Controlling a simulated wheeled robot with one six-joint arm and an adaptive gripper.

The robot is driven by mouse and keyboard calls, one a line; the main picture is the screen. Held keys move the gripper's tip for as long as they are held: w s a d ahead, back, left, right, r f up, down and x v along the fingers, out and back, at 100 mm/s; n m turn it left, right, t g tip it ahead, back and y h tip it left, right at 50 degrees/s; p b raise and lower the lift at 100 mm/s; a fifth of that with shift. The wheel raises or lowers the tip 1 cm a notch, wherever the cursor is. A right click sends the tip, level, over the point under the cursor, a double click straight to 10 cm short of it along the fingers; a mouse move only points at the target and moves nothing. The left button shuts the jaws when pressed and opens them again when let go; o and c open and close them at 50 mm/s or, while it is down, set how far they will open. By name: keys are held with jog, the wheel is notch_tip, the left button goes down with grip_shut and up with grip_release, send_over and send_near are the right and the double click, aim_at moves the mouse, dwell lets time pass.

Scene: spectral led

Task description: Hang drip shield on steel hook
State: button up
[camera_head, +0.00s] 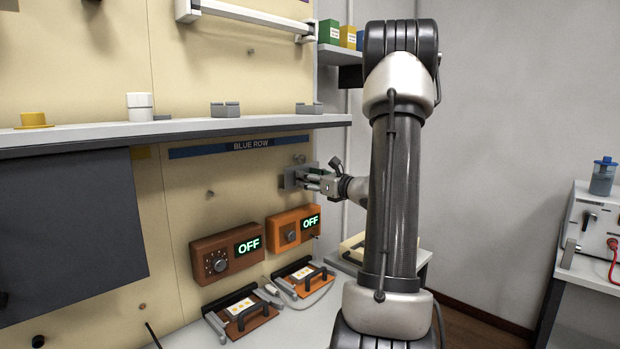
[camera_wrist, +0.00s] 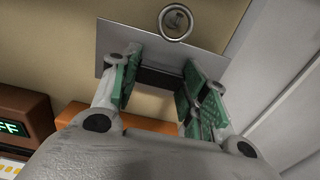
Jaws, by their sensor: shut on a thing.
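The drip shield (camera_wrist: 150,50) is a flat grey plate with a metal ring (camera_wrist: 176,8) at its upper edge. In the head view the shield (camera_head: 289,180) is upright, close to the cream wall panel under the BLUE ROW strip. My gripper (camera_head: 322,181) is shut on the shield from the right. In the wrist view my gripper's green-padded fingers (camera_wrist: 157,85) sit on either side of a dark part on the plate. A small metal piece, seemingly the steel hook (camera_wrist: 177,19), shows inside the ring's opening. I cannot tell whether the ring rests on it.
Two control boxes reading OFF, one brown (camera_head: 225,254) and one orange (camera_head: 293,229), are on the panel below. A shelf (camera_head: 200,128) juts out above. Two handled trays (camera_head: 240,312) lie on the bench. A dark sheet (camera_head: 65,230) covers the panel's left part.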

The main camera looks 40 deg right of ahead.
jog(key=shift+f, duration=0.35)
dwell(0.3)
jog(key=o, duration=1.1)
jog(key=shift+o, duration=0.2)
jog(key=s+d, duration=0.1)
jog(key=s, duration=1)
jog(key=shift+s+d, duration=0.3)
jog(key=shift+s, duration=0.1)
